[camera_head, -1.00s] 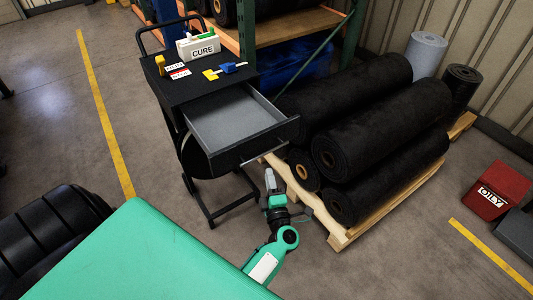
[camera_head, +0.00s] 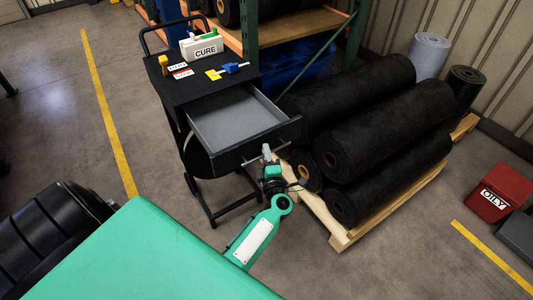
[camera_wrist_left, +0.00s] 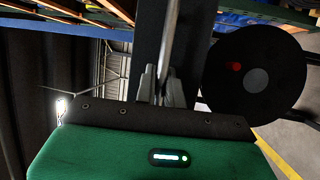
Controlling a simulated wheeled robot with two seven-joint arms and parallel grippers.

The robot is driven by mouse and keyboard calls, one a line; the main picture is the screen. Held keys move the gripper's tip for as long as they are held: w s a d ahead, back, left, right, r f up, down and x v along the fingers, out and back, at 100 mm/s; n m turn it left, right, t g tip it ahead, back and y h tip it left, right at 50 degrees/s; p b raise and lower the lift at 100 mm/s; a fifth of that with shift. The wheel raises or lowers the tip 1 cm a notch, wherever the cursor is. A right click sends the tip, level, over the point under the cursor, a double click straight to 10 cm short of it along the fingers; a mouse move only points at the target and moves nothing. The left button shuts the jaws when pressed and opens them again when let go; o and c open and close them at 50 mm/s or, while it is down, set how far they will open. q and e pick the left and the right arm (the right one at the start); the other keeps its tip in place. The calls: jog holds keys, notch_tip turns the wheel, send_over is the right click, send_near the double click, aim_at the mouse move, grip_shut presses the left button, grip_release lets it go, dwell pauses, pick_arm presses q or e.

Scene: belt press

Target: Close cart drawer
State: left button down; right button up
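The black cart (camera_head: 205,88) stands left of centre in the head view. Its drawer, with a grey inside (camera_head: 235,120) that looks empty, is pulled out toward me. A thin bar handle (camera_head: 250,161) runs along the black drawer front (camera_head: 262,143). In the left wrist view, the handle bar (camera_wrist_left: 172,30) runs between the grey fingertips (camera_wrist_left: 161,86), one on each side. I cannot tell whether they press on it. My right gripper is out of view.
Black rolls (camera_head: 375,130) lie on a wooden pallet (camera_head: 345,238) right of the cart, close to my left arm. A red bin (camera_head: 497,192) stands far right. Floor left of the cart is clear.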

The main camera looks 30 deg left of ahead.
aim_at(231, 139)
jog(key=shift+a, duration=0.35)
